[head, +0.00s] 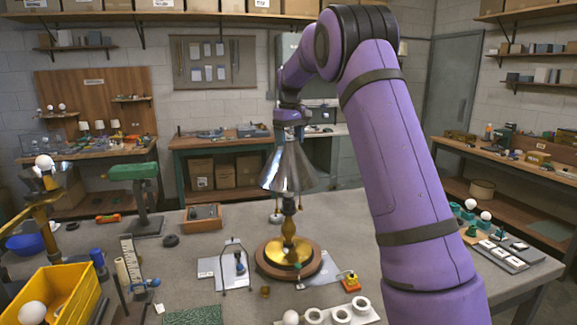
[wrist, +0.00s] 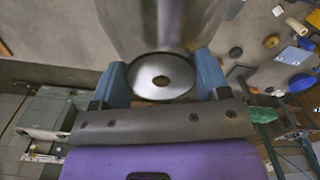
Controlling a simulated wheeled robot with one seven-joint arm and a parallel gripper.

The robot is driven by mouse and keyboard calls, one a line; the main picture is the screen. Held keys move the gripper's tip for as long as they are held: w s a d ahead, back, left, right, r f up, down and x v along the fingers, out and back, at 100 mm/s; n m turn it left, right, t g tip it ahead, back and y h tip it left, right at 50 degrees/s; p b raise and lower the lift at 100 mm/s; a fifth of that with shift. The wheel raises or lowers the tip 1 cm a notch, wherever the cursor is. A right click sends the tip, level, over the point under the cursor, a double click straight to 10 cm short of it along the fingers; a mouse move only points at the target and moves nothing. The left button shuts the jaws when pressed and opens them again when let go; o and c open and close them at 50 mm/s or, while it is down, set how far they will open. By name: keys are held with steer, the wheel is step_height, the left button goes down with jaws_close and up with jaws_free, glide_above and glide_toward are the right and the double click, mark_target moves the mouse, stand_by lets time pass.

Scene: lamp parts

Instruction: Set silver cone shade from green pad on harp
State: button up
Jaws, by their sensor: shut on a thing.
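The silver cone shade (head: 288,169) hangs under my gripper (head: 290,122) in the head view, wide end down. In the wrist view the gripper's two blue fingers (wrist: 161,82) are shut on the top of the silver shade (wrist: 165,30), on both sides of its round top with a center hole. The shade is above a brass lamp with a round wooden base (head: 288,259). Its lower rim is close around the lamp's upper stem (head: 288,205). The harp is not visible, and I cannot tell whether the shade touches it.
A wire harp-like frame (head: 237,262) stands on a pale plate left of the lamp. A yellow bin (head: 55,297), a green-topped stand (head: 134,172) and a wooden box (head: 202,217) are to the left. White rings on a tray (head: 340,316) lie in front.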

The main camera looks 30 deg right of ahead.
mark_target(290, 150)
steer(key=shift+f, duration=2.05)
steer(key=shift+f, duration=2.1)
stand_by(1.3)
steer(key=o, duration=1.8)
steer(key=shift+c, duration=0.2)
